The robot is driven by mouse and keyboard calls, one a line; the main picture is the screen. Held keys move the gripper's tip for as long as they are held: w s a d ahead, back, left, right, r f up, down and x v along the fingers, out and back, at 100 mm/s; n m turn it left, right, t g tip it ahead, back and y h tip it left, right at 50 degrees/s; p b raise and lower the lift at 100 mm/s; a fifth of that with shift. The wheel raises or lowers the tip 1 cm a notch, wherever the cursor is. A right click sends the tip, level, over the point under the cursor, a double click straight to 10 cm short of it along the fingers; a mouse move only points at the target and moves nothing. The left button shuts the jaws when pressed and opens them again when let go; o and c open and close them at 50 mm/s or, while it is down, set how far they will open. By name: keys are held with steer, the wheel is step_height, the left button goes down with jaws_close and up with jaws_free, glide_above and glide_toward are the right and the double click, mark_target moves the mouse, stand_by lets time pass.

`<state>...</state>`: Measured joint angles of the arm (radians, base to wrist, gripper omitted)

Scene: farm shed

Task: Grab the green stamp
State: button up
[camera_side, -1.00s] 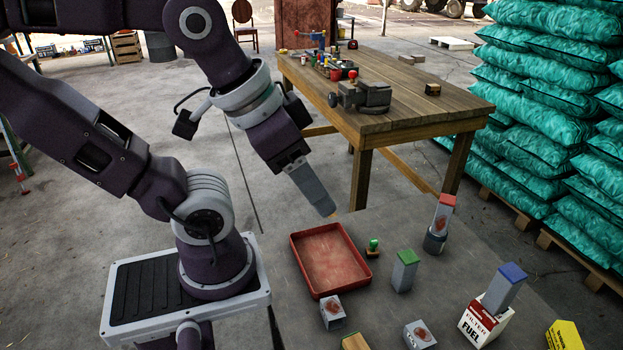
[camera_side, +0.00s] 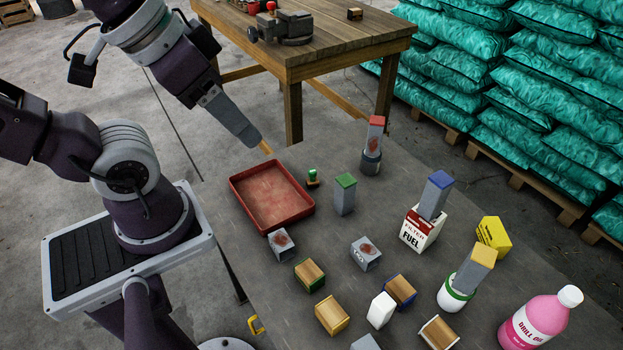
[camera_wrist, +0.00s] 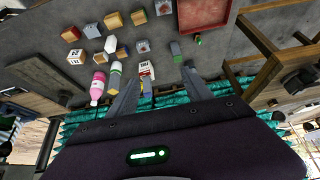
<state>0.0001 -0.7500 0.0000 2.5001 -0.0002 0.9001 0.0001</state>
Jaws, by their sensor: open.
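A grey upright block with a green top (camera_side: 345,196) stands on the dark table, right of the red tray. It also shows in the wrist view (camera_wrist: 176,51). A small piece with a green knob on a wooden base (camera_side: 312,178) stands between it and the tray, and shows in the wrist view (camera_wrist: 197,39). I cannot tell for sure which is the green stamp. My gripper (camera_side: 266,147) is above the tray's far corner, apart from both. In the wrist view its two fingers (camera_wrist: 162,75) are spread, with nothing held between them.
The red tray (camera_side: 233,190) is empty. Grey blocks with red (camera_side: 375,130), blue (camera_side: 440,182) and yellow (camera_side: 482,255) tops stand on other items. Several wooden blocks and a pink bottle (camera_side: 538,322) are in front. A wooden workbench (camera_side: 330,55) stands behind.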

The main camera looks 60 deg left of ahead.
steer(key=shift+c, duration=1.3)
